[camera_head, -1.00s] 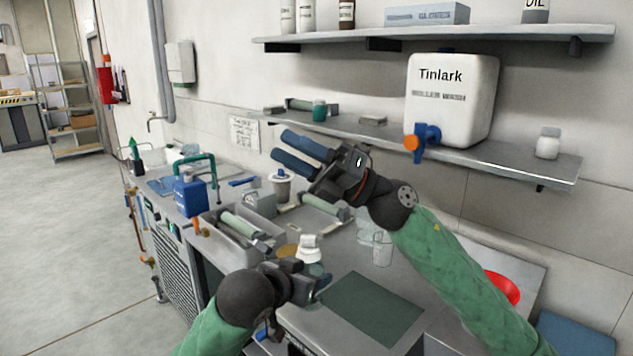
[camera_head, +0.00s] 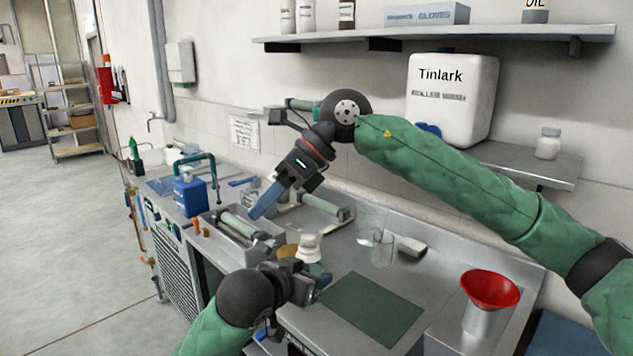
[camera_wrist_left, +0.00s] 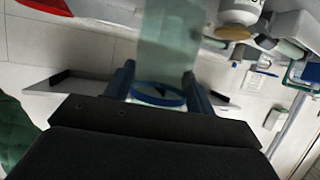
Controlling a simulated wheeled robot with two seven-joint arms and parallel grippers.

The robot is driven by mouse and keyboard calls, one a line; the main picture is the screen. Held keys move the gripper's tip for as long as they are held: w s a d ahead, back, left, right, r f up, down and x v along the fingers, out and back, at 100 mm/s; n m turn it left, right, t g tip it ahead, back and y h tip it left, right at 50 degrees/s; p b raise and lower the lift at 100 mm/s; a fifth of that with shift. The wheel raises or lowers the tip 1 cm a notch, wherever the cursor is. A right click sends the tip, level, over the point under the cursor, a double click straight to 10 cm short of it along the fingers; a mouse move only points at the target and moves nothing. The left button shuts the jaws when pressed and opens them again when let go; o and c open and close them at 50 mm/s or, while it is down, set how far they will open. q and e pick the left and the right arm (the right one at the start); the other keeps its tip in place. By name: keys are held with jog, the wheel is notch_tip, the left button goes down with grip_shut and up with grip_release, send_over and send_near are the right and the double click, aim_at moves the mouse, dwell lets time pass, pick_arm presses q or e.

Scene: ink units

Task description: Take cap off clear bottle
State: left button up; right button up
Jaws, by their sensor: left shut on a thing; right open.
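My left gripper (camera_head: 312,290) is low at the front of the bench, shut on a see-through greenish bottle (camera_wrist_left: 172,40). Only a small teal part of the bottle (camera_head: 321,272) shows in the head view. A blue ring (camera_wrist_left: 158,94) circles its end between the blue fingers in the left wrist view. I cannot make out its cap. A bottle with a white top (camera_head: 309,243) stands just behind it. My right gripper (camera_head: 264,204) is open and empty, above and left of the held bottle, pointing down over the bench; its fingers overlap edge-on.
A grey tray (camera_head: 222,228) with a pale green roller lies below my right gripper. Clear beakers (camera_head: 383,250) stand right of the held bottle. A dark green mat (camera_head: 370,309) is clear. A red funnel (camera_head: 490,288) is at the right. My right arm crosses the lower shelf (camera_head: 530,165).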

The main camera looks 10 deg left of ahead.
aim_at(307, 235)
jog(key=w+d+r+t+h, duration=0.1)
jog(key=w+d+t+h, duration=0.3)
jog(key=w+d+h, duration=0.25)
jog(key=f, duration=1.1)
jog(key=shift+s+a+f, duration=0.15)
jog(key=shift+a+f, duration=0.05)
jog(key=shift+a, duration=0.2)
jog(key=c, duration=0.7)
jog(key=shift+r, duration=0.25)
jog(key=shift+r, duration=0.35)
